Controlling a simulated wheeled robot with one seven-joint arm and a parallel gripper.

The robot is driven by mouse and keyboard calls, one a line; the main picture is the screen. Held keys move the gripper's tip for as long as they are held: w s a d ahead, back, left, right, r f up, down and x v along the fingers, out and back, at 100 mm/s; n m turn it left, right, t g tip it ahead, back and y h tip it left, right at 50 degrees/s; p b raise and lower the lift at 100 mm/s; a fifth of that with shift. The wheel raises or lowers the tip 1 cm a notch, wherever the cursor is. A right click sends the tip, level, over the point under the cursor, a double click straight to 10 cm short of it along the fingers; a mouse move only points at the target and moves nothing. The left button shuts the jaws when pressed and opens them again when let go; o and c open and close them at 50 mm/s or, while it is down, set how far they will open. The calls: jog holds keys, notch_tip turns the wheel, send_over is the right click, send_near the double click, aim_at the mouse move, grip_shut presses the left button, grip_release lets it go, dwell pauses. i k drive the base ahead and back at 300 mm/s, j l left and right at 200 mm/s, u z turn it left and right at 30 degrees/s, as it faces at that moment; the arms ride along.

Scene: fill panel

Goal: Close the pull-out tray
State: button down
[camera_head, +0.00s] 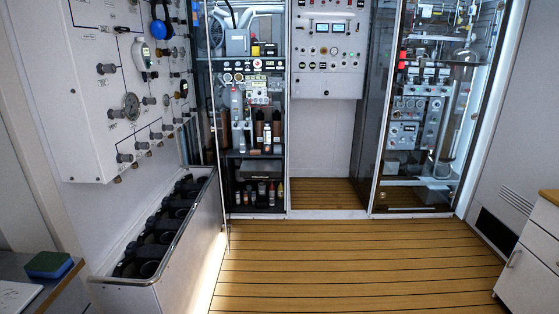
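A long tray (192,265) with a pale outer wall and a shiny metal rim stands at the left, below the white wall panel. Its open top shows dark compartments with several round dark openings in a row. It sticks out from the wall into the room, so its inside is visible from above. Its near end is at the lower left and its far end is close to the glass cabinet. My gripper is not in view.
The white panel (85,85) with knobs and gauges juts out above the tray. A desk with a green-and-blue sponge (49,264) is at the lower left. Wooden floor (350,262) is clear in the middle. Glass cabinets (260,190) line the back; a white drawer unit (532,265) stands right.

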aim_at(250, 168)
jog(key=i+u, duration=0.15)
jog(key=i, duration=0.8)
jog(key=i+l+u, duration=0.15)
jog(key=i, duration=0.8)
jog(key=i+j, duration=0.2)
jog(key=i, duration=0.45)
jog(key=i+j, duration=0.15)
jog(key=i, duration=0.5)
jog(key=i+j, duration=0.2)
jog(key=i, duration=0.5)
jog(key=i+j+z, duration=0.15)
jog(key=i+j, duration=0.15)
jog(key=i+j+z, duration=0.15)
jog(key=i+j, duration=0.15)
jog(key=j, duration=0.15)
